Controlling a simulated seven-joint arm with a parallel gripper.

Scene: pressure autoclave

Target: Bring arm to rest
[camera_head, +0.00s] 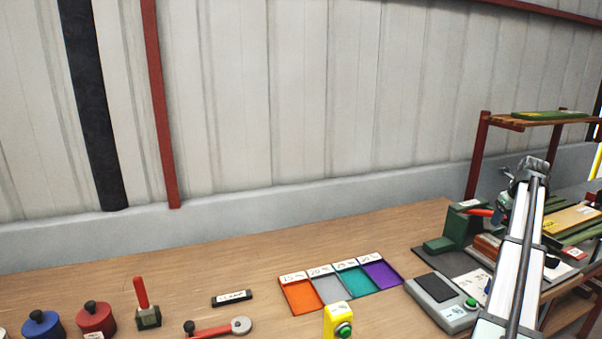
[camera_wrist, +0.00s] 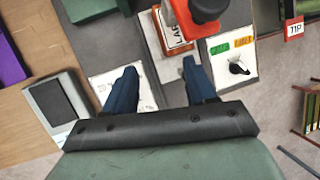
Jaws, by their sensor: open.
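My arm reaches in from the lower right of the head view, over the right end of the wooden bench (camera_head: 180,265). My gripper shows in the wrist view (camera_wrist: 158,88) with its two dark blue fingers apart and nothing between them. It hangs above a white labelled panel. In the head view the fingertips are hard to make out behind the arm. A green machine with a red lever (camera_head: 478,212) stands just left of the arm's end. The red part (camera_wrist: 208,8) lies beyond the fingers in the wrist view.
Four coloured trays (camera_head: 300,296) sit mid-bench. A grey box with a green button (camera_head: 440,300) is close left of my arm. A yellow button box (camera_head: 338,322) is at the front. A shelf rack (camera_head: 478,150) rises at right. The bench's back left is clear.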

